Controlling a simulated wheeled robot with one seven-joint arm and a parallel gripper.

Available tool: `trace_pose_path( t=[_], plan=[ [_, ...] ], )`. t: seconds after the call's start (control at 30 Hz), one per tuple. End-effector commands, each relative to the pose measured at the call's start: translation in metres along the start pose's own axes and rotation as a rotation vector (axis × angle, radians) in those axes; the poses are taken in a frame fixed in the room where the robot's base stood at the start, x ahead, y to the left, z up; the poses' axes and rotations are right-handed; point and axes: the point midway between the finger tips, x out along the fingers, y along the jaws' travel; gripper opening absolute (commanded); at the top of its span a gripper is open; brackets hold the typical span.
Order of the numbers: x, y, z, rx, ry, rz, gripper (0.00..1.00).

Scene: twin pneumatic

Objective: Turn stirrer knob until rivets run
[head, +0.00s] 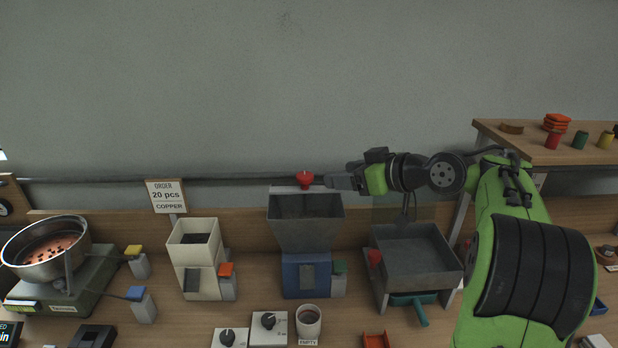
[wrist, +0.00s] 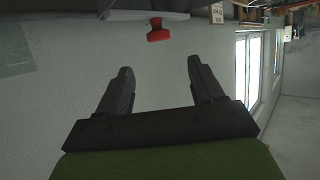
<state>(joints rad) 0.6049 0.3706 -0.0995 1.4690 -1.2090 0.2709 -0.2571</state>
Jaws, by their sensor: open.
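A red knob (head: 305,178) sits at the top back rim of the grey hopper (head: 306,232), which stands on a blue base (head: 291,279). I take it for the stirrer knob. My gripper (head: 334,181) is just right of this knob, level with it and pointing left. In the wrist view the red knob (wrist: 158,34) is ahead of my open fingers (wrist: 160,68), roughly centred between them, with a gap. Nothing is between the fingers. The hopper's inside looks dark, and I cannot make out rivets in it.
A cream hopper (head: 194,237) and a pan of copper pieces (head: 46,246) stand at left. A grey tray (head: 418,268) with another red knob (head: 375,258) is below my arm. A cup (head: 308,322) and dial boxes (head: 268,327) stand in front. A raised shelf (head: 560,152) is at right.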

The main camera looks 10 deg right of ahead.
Motion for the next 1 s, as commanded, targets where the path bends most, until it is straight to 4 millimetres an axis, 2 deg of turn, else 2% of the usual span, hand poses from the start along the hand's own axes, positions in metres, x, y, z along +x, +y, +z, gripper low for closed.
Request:
trace_pose_path(
  t=[0.03,0.2,0.4,0.53,0.8,1.0],
  plan=[
    [0.015,-0.002,0.002,0.000,-0.002,-0.007,0.67],
    [0.058,-0.001,0.002,0.001,-0.003,-0.005,0.67],
    [0.099,-0.001,0.001,0.001,-0.003,-0.002,0.67],
    [0.112,0.000,0.001,0.001,-0.003,0.000,0.67],
    [0.114,0.000,0.001,0.002,-0.002,0.002,0.67],
    [0.113,0.000,0.001,0.002,-0.002,0.001,0.36]
  ],
)
